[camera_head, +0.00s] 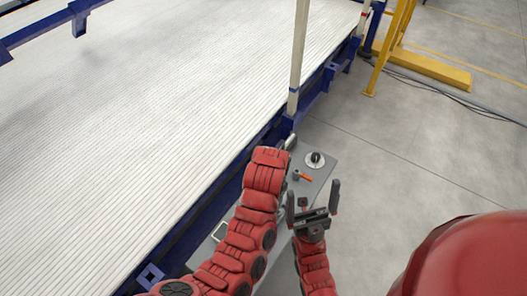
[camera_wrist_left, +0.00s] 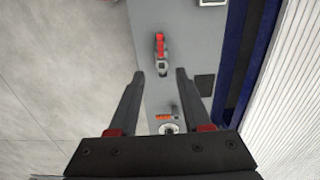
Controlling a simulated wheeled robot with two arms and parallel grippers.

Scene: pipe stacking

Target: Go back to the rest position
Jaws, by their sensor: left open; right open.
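My right gripper (camera_head: 313,188) points up and away near the right edge of a grey cabinet top in the head view. Its two dark fingers are wide apart with nothing between them. My left arm (camera_head: 262,180) comes in from the lower left, and its red wrist hides most of its gripper in the head view. In the left wrist view my left gripper (camera_wrist_left: 160,72) has its fingers apart and empty, above the grey top (camera_wrist_left: 190,20). A red-handled fitting (camera_wrist_left: 160,48) shows just beyond the fingertips.
A wide bed of white pipes (camera_head: 150,110) in a blue frame (camera_head: 325,80) lies to the left, with a white post (camera_head: 298,50). A round black knob (camera_head: 315,159) and an orange-handled part (camera_head: 303,176) sit on the cabinet.

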